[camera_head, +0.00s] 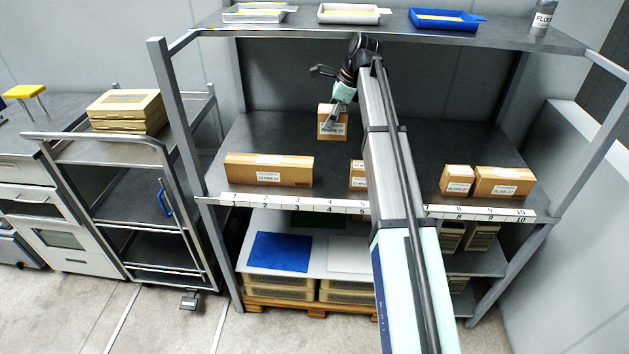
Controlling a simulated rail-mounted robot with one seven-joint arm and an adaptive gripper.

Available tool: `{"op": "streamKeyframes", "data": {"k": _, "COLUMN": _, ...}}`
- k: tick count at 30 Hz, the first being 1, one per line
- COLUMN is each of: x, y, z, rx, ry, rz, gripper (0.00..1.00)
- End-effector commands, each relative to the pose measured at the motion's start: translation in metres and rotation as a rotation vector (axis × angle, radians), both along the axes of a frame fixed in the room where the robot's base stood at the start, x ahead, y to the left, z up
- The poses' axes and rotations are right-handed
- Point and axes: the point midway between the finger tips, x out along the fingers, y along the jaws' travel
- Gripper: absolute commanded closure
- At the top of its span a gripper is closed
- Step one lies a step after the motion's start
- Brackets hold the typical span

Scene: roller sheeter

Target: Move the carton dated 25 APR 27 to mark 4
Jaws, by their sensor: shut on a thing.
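A small brown carton (325,112) is at my gripper (339,103), toward the back of the middle shelf; my gripper is shut on it. Its white label is partly covered by the gripper, so I cannot read its whole date. I cannot tell whether it touches the shelf. The numbered strip (290,202) runs along the shelf's front edge, with mark 4 (333,205) left of my arm. The shelf behind mark 4 is bare, between a long carton (240,168) on the left and a partly hidden carton (357,167) near mark 5.
Two cartons stand at the right, a small one (457,173) near mark 8 and a wider one (504,176) near marks 9 and 10. My arm crosses the shelf front around mark 6. Trays and a flour container (542,18) stand on the upper shelf (300,32).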

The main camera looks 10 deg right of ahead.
Motion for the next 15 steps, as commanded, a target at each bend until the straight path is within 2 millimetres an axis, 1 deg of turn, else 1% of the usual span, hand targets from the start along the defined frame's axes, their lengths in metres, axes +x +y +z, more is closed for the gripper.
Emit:
{"op": "streamKeyframes", "data": {"k": 5, "x": -0.002, "y": 0.000, "z": -0.030, "rx": 0.001, "ry": 0.006, "rz": -0.008, "gripper": 0.78}}
{"op": "streamKeyframes", "data": {"k": 15, "x": -0.002, "y": 0.000, "z": -0.112, "rx": 0.001, "ry": 0.006, "rz": -0.007, "gripper": 0.78}}
